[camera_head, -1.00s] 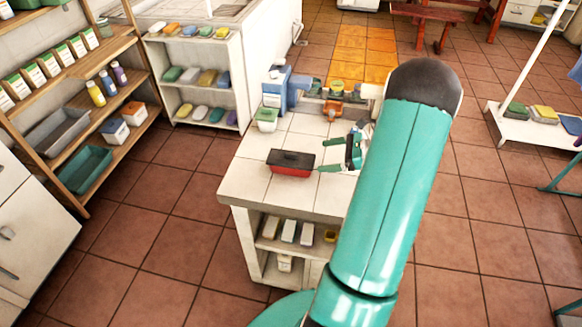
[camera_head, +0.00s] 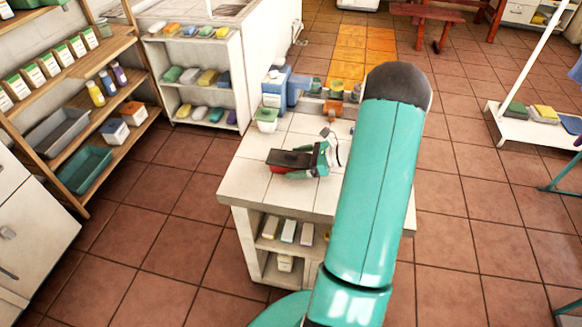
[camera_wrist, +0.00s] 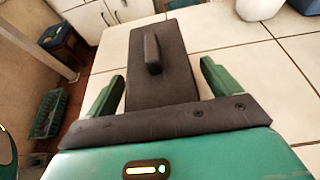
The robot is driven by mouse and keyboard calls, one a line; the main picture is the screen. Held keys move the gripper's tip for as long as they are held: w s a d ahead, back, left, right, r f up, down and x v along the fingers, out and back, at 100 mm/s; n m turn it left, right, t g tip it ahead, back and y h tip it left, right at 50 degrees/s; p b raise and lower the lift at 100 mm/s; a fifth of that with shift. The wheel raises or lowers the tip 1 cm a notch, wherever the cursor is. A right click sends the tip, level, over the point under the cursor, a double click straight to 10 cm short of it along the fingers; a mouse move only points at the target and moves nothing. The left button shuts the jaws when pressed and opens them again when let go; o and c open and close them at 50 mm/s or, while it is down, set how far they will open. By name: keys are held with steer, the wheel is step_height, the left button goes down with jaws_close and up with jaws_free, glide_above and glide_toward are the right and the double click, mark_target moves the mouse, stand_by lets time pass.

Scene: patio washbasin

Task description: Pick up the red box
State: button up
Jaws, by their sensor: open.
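The red box (camera_head: 283,168) sits on the white tiled counter (camera_head: 246,183), with a dark lid (camera_head: 288,158) on top. In the wrist view the dark lid (camera_wrist: 175,52) with its raised handle fills the middle, and the red sides are hidden. My gripper (camera_head: 294,166) is open at the right end of the box. In the wrist view its two green fingers (camera_wrist: 160,88) lie on either side of the near part of the lid, with gaps visible. Whether they touch the box cannot be told.
A small white container with a green lid (camera_head: 267,120) and a blue container (camera_head: 273,93) stand behind the box on the counter. Several small pots (camera_head: 336,88) stand at the back. The counter's front left is clear.

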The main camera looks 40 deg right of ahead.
steer(key=c, duration=1.1)
steer(key=shift+r, duration=0.1)
